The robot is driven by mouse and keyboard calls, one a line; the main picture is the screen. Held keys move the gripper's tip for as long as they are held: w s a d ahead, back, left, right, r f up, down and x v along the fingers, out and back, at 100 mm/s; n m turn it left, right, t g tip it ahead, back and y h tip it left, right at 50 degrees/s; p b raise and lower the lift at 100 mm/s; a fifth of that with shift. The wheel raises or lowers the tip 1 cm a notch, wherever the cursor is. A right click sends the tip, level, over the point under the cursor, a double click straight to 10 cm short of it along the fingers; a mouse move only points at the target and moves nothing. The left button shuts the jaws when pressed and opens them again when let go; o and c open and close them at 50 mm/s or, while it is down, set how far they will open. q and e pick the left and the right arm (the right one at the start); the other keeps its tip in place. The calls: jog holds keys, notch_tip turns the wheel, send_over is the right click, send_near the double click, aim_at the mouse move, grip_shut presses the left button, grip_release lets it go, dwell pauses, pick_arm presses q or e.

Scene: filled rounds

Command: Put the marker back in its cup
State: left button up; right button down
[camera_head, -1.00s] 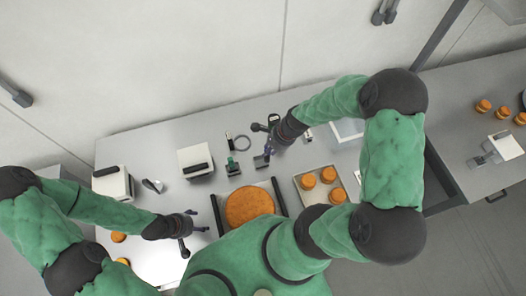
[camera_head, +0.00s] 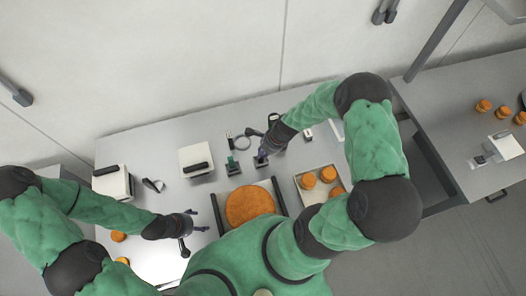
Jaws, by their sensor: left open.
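My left gripper (camera_head: 191,221) is open and empty over the front left of the table, left of the round orange piece. My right gripper (camera_head: 259,145) hangs over the back middle of the table, with its fingertips close to a small dark block-like holder (camera_head: 261,162). Whether it is open or holds something is too small to tell. A second small dark holder (camera_head: 233,169) stands to the left with a green upright piece (camera_head: 231,157) in it. I cannot tell for certain which small item is the marker or which holder is its cup.
A large orange round (camera_head: 249,206) lies in a dark-edged frame in front. A tray (camera_head: 299,189) with several orange rounds is to the right. White boxes (camera_head: 195,157) (camera_head: 112,184) stand at left. A dark ring (camera_head: 243,143) lies behind the holders.

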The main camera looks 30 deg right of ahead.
jog(key=shift+f, duration=0.2)
jog(key=c, duration=1)
grip_release()
jog(key=shift+r, duration=0.1)
jog(key=shift+d+r, duration=0.1)
jog(key=shift+r, duration=0.35)
jog(key=v, duration=1.1)
jog(key=shift+r+p, duration=0.2)
jog(key=shift+p, duration=0.2)
jog(key=shift+s, duration=0.1)
